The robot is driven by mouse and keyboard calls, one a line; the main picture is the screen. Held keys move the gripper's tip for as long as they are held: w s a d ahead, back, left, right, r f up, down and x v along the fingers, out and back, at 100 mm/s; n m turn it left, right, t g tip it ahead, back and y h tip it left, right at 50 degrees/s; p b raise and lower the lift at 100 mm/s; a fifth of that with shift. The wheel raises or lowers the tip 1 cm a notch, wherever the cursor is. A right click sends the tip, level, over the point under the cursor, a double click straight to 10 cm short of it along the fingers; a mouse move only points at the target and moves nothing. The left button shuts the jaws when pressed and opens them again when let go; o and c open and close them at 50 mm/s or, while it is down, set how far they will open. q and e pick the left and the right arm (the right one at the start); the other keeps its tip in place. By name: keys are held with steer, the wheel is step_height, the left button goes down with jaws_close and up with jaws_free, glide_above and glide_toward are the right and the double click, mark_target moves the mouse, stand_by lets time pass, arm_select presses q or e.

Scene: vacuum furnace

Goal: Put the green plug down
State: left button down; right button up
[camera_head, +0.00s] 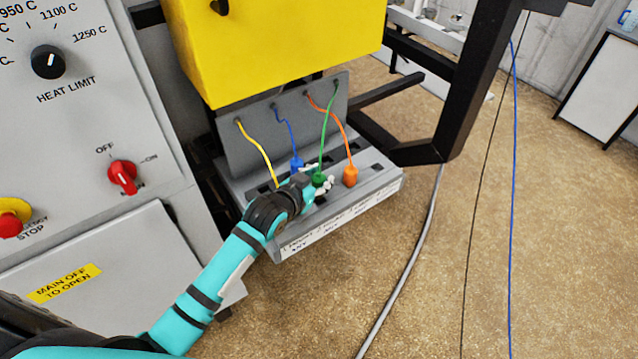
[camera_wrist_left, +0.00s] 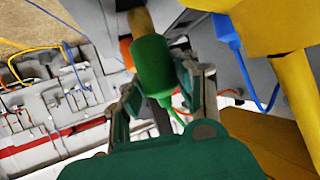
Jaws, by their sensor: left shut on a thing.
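The green plug (camera_head: 318,179) is at the grey socket panel (camera_head: 376,188) under the yellow box, with its green cord rising to the upright back plate. My left gripper (camera_head: 316,187) reaches in from the left and is shut on it. In the left wrist view the green plug (camera_wrist_left: 152,66) sits between the two fingers of my left gripper (camera_wrist_left: 160,84). I cannot tell whether the plug touches the panel, as its far end is hidden. My right gripper is not in view.
The blue plug (camera_head: 297,165) is just left of and behind the green one; the orange plug (camera_head: 350,176) is to its right. A yellow cord (camera_head: 257,153) runs down behind my gripper. The yellow box (camera_head: 280,45) hangs above, and a black frame (camera_head: 470,80) stands right.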

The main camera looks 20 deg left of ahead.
arm_select(q)
step_height(320, 180, down, 3)
steer(key=shift+s+r, duration=0.1)
steer(key=shift+r, duration=0.1)
steer(key=shift+f, duration=0.1)
